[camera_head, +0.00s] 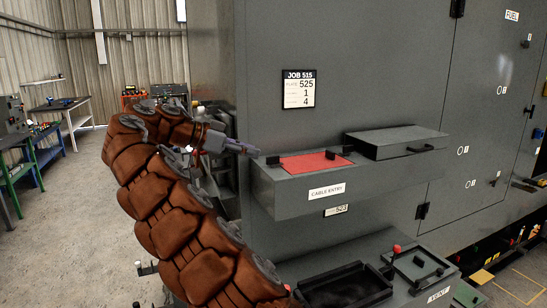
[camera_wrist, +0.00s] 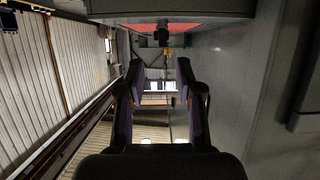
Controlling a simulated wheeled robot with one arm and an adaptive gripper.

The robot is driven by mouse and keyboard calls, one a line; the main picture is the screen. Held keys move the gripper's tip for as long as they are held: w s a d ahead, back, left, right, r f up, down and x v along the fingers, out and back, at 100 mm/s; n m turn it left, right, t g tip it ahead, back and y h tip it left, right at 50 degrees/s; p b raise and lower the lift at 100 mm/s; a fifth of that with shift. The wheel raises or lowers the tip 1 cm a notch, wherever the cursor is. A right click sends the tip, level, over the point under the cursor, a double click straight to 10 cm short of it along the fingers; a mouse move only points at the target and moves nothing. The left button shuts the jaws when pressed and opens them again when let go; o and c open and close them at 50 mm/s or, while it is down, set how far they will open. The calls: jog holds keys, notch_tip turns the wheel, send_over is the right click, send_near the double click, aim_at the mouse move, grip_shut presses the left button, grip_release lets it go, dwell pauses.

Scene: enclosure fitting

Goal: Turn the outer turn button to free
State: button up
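The cable entry box (camera_head: 262,183) stands out from the grey cabinet and carries a red plate (camera_head: 312,163). A small black turn button (camera_head: 273,160) is at the red plate's left end, and others (camera_head: 330,154) are at its right end. No label marks which is the outer one. My gripper (camera_head: 254,151) is just left of the left button, pointing at it, with a small gap. In the wrist view my gripper's fingers (camera_wrist: 162,75) are apart with nothing held. A black button (camera_wrist: 161,34) shows beyond them before the red plate (camera_wrist: 178,27). Its exact angle is unclear.
A grey hinged-looking cover (camera_head: 395,142) sits right of the red plate. A job card (camera_head: 299,89) hangs on the cabinet wall above. Below are a black tray (camera_head: 345,288) and a fixture with a red knob (camera_head: 397,249). The floor at left is open.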

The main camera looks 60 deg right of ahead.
aim_at(274, 157)
jog(key=shift+d, duration=0.2)
jog(key=shift+b+x, duration=0.4)
jog(key=shift+x, duration=3.5)
grip_shut()
